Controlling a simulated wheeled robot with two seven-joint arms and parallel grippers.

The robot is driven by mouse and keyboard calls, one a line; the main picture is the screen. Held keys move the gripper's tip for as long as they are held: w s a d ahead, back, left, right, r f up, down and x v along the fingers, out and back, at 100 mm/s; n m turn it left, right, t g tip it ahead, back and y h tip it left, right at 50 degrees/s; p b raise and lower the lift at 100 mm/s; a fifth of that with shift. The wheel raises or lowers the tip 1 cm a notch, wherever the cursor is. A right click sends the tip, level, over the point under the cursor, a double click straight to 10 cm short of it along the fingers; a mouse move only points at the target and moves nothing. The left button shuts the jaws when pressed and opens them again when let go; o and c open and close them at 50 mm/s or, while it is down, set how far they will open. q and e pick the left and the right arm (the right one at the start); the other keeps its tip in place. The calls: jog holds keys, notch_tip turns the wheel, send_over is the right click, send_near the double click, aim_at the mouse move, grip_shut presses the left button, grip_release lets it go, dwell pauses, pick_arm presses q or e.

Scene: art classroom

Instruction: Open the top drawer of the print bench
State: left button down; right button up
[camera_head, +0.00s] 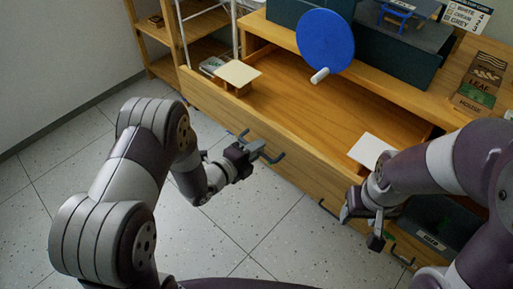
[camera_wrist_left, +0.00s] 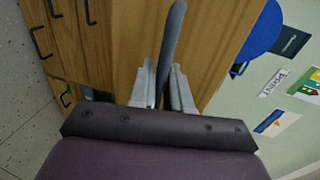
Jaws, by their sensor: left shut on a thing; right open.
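The wooden print bench (camera_head: 395,92) fills the upper right of the head view. Its wide top drawer (camera_head: 300,100) stands pulled out, with its wooden floor showing below the bench top. A dark bar handle (camera_head: 275,158) is on the drawer front. My left gripper (camera_head: 256,150) is shut on this handle. In the left wrist view, the dark handle (camera_wrist_left: 171,45) runs between the two grey fingertips of my left gripper (camera_wrist_left: 165,80). My right gripper (camera_head: 362,222) is open, in front of the bench's lower right part, partly hidden by its own arm.
A blue wheel (camera_head: 325,38) with a white knob overhangs the drawer. A dark labelled compartment (camera_head: 440,222) is at lower right. A wooden shelf (camera_head: 155,35) stands upper left. The left floor is clear.

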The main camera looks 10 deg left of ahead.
pick_arm(q)
jog(key=c, duration=1.3)
grip_release()
jog(key=p+v, duration=0.2)
jog(key=v, duration=1)
jog(key=shift+s+a, duration=0.2)
jog(key=shift+s, duration=0.1)
